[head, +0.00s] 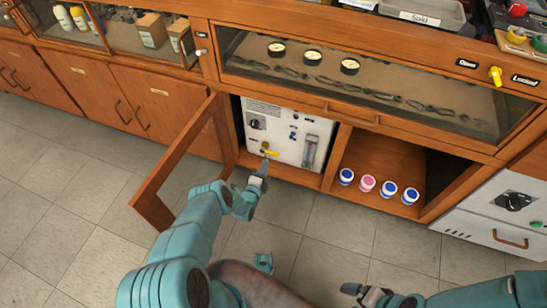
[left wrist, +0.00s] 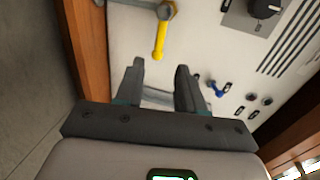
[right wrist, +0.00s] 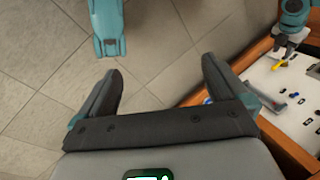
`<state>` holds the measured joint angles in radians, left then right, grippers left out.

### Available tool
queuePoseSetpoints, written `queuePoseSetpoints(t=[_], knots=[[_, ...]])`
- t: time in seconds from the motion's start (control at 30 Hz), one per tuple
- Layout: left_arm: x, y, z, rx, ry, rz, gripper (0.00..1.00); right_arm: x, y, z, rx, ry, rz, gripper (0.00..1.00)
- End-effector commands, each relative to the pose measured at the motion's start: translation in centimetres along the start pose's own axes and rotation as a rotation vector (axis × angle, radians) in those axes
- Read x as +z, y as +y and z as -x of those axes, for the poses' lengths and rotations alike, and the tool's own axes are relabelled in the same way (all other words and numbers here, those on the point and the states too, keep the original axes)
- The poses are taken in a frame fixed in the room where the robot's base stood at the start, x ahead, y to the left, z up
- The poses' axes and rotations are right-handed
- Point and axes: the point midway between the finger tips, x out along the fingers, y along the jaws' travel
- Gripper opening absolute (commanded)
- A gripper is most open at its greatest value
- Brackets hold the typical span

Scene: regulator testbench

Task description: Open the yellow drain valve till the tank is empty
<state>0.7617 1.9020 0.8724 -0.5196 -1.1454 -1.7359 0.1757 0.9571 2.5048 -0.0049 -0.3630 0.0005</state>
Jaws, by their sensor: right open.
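The yellow drain valve lever (head: 272,153) sits low on the front of a white panel unit (head: 285,130) inside the open cabinet. In the left wrist view the yellow lever (left wrist: 160,40) hangs from a metal fitting and points toward my gripper. My left gripper (head: 264,167) is open and empty, just short of the lever's free end; its fingers (left wrist: 160,72) straddle the lever's line without touching it. The right wrist view also shows the lever (right wrist: 279,65). My right gripper (right wrist: 161,72) is open and empty over the floor. I cannot make out a tank or its level.
An open wooden door (head: 185,165) stands left of the panel unit. Blue and pink-capped jars (head: 367,184) stand in the compartment to its right. A small blue lever (left wrist: 216,89) and dark knob (left wrist: 264,8) are on the panel. The floor in front is clear.

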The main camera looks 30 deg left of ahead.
Motion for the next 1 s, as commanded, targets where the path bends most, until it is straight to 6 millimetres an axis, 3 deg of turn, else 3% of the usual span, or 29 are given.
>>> queuePoseSetpoints(t=[0.03,0.4,0.6,0.93,1.0], knots=[[0.0,0.8,-1.5,-0.005,0.000,-0.002,0.38,0.0,0.6,-1.6,0.000,0.000,0.000,1.00],[-0.1,0.7,-9.2,-0.002,0.002,0.001,0.38,-1.0,3.0,-6.5,0.003,0.023,-0.024,1.00],[-0.3,0.3,-10.8,0.000,0.003,0.002,0.38,-1.4,3.5,-7.4,0.004,0.034,-0.034,1.00],[-0.3,0.0,-11.0,0.003,0.003,0.003,0.38,-1.5,3.6,-7.3,0.004,0.035,-0.035,1.00],[-0.3,0.0,-11.0,0.003,0.003,0.003,0.16,-1.5,3.6,-7.3,0.004,0.035,-0.035,1.00]])
